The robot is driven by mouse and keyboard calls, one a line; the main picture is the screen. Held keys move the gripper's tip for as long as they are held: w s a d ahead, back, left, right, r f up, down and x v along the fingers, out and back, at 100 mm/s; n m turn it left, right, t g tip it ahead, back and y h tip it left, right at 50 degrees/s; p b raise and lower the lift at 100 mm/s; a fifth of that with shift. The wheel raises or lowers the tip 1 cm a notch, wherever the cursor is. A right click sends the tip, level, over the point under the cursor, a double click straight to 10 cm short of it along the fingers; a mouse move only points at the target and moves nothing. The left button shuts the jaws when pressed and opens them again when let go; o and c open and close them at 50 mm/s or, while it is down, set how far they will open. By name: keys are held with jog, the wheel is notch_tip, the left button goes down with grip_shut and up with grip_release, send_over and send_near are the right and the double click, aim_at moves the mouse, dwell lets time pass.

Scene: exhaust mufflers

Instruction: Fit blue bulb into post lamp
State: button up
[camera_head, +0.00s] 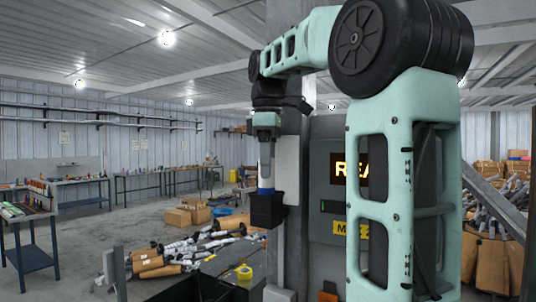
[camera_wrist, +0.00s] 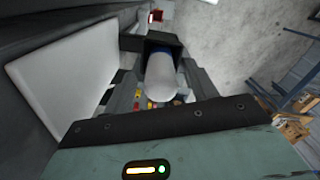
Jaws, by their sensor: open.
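The bulb (camera_head: 266,165) is a pale upright tube with a blue band at its lower end. Its foot stands in a black square holder (camera_head: 267,210) beside a grey panel; I cannot tell whether this is the post lamp's socket. My gripper (camera_head: 265,140) points down at the bulb's top. In the wrist view the bulb (camera_wrist: 161,78) stands between the dark fingers of my gripper (camera_wrist: 162,90), and its blue band shows near the black holder (camera_wrist: 135,43). The jaws are open; whether they touch the bulb cannot be told. The foot inside the holder is hidden.
A grey machine panel with a lit sign (camera_head: 350,168) stands right behind the bulb. A white plate (camera_wrist: 65,78) is close on the left in the wrist view. Mufflers and cardboard boxes (camera_head: 195,212) lie on the floor at left. Workbenches (camera_head: 80,185) line the far wall.

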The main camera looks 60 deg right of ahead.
notch_tip(320, 180, up, 12)
jog(key=p, duration=0.1)
jog(key=shift+p, duration=0.35)
jog(key=shift+f, duration=0.15)
dwell(0.5)
jog(key=w+a+f+n+b, duration=0.1)
jog(key=w+a+f+b, duration=0.2)
jog(key=a+f, duration=0.6)
jog(key=w+a+f+b, duration=0.25)
jog(key=a+f, duration=0.45)
jog(key=f, duration=0.4)
jog(key=w+a+f+n+b, duration=0.1)
jog(key=w+a+f+b, duration=0.25)
jog(key=a+f, duration=0.6)
jog(key=s+a+f+b, duration=0.2)
jog(key=s+a+f, duration=0.2)
jog(key=f, duration=0.3)
jog(key=s+a+f+b, duration=0.3)
jog(key=s+a+f, duration=0.1)
jog(key=f, duration=0.4)
jog(key=s+a+f+b, duration=0.3)
jog(key=s+f, duration=0.9)
jog(key=f, duration=0.2)
jog(key=shift+a+y, duration=0.3)
jog(key=shift+a, duration=0.1)
